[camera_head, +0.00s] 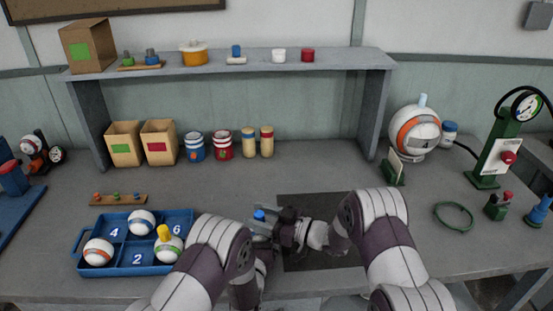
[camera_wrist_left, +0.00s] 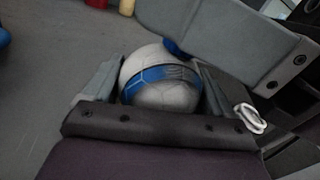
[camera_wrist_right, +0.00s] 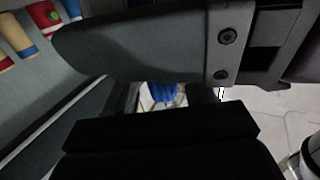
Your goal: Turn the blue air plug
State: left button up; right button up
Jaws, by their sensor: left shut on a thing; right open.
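A white ball with a blue band (camera_wrist_left: 160,92) sits between the fingers of my left gripper (camera_wrist_left: 155,82), which is shut on it. A blue air plug (camera_head: 259,214) sticks up from the top of this ball; part of it also shows in the left wrist view (camera_wrist_left: 174,47). My right gripper (camera_head: 272,217) is open and comes in from the right at the plug. In the right wrist view the ribbed blue plug (camera_wrist_right: 163,92) shows between the dark gripper parts. Whether a finger touches the plug cannot be told. My left gripper is mostly hidden in the head view.
A blue numbered tray (camera_head: 130,270) holds several balls, one with a yellow plug (camera_head: 163,232). A dark mat (camera_head: 310,262) lies under my right arm. A green gauge stand (camera_head: 492,160) and a green ring (camera_head: 453,216) are at right.

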jog(key=n+g+y, duration=0.1)
jog(key=n+g, duration=0.2)
jog(key=g, duration=0.2)
jog(key=shift+w+d+f+n+g+y, duration=0.1)
jog(key=shift+f+n+g+y, duration=0.05)
jog(key=shift+n+g+y, duration=0.2)
jog(key=s+d, duration=0.2)
jog(key=d, duration=1)
jog(key=w+a+r+m+t+h, duration=0.3)
jog(key=w+r+m+t+h, duration=0.1)
jog(key=w+m+h, duration=0.2)
jog(key=w+a+r+m+t+h, duration=0.4)
jog(key=w+r+m+t+h, duration=0.1)
jog(key=w+h, duration=0.3)
jog(key=shift+w+m, duration=0.4)
jog(key=shift+m, duration=0.15)
jog(key=shift+r, duration=0.1)
pick_arm(q)
jog(key=o, duration=0.9)
jog(key=shift+c, duration=0.2)
